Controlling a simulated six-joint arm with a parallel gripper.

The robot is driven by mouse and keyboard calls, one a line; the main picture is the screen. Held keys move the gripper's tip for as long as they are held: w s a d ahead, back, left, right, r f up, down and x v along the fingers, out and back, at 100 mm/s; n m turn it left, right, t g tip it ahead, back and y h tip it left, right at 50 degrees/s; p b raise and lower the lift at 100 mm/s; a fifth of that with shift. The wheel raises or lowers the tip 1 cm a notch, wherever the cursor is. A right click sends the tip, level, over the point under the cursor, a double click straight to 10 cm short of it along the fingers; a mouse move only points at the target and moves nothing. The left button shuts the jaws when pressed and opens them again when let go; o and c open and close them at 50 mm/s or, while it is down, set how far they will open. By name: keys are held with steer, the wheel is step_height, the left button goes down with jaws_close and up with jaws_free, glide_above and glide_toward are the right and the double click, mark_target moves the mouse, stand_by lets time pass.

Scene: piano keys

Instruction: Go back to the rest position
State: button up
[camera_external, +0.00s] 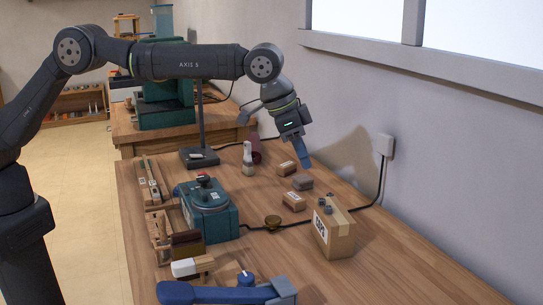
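My gripper (303,160) hangs from my arm over the back part of a wooden workbench (390,262), pointing down. Its blue fingertip part shows as one narrow shape, so I cannot tell whether the fingers are apart. I see nothing clearly held in it. It appears close to several small brown blocks, one of them a brown block (287,168) just left of the tip. Whether it touches any of them is unclear. No piano keys show.
A cardboard box (333,232) stands on the right of the bench. A blue-handled tool (210,294) lies in front. The wall and window border the right. The front right bench is clear.

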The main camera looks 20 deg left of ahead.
mark_target(325, 211)
steer(key=x, duration=1.2)
steer(key=shift+f, duration=0.25)
step_height(325, 211, up, 3)
steer(key=shift+f, duration=0.15)
steer(key=shift+r, duration=0.45)
